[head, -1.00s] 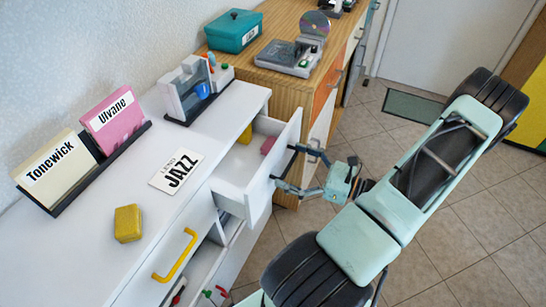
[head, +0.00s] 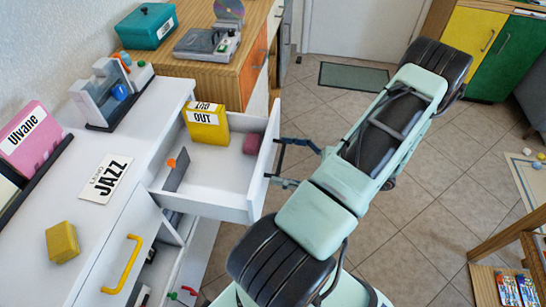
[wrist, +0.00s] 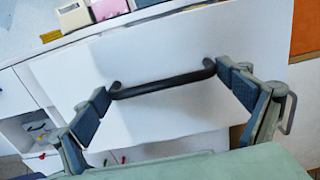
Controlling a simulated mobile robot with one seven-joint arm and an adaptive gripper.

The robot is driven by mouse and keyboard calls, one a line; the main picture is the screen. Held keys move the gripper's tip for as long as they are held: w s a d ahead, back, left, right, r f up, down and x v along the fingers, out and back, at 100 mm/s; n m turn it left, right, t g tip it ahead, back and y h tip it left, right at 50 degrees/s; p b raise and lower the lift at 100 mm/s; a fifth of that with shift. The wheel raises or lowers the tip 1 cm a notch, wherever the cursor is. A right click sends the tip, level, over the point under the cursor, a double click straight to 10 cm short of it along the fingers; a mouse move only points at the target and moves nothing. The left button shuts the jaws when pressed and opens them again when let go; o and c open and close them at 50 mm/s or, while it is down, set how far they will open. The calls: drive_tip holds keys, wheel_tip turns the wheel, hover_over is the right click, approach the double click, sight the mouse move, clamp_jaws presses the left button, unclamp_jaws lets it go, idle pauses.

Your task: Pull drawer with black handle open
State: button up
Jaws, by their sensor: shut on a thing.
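The white drawer (head: 205,205) stands pulled out of the white cabinet, its inside showing in the head view. Its black bar handle (wrist: 165,84) runs across the drawer front in the wrist view. My gripper (wrist: 168,93) has one finger at each end of this handle and is shut on it lengthwise. In the head view my gripper (head: 273,162) is at the drawer's front face, and the handle is hard to make out there. Inside the drawer are a yellow box labelled OUT (head: 207,125), a pink block (head: 253,144) and a grey piece with an orange knob (head: 177,170).
A yellow handle (head: 120,265) is on the cabinet's nearer front. On top are a JAZZ card (head: 107,178), a yellow block (head: 62,242) and a pink Ulvane sleeve (head: 25,135). A wooden cabinet (head: 190,70) stands behind the drawer.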

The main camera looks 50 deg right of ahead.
drive_tip(key=shift+s+d, duration=0.1)
drive_tip(key=shift+s, duration=0.25)
drive_tip(key=o, duration=1.4)
drive_tip(key=v, duration=1.2)
drive_tip(key=shift+d, duration=0.1)
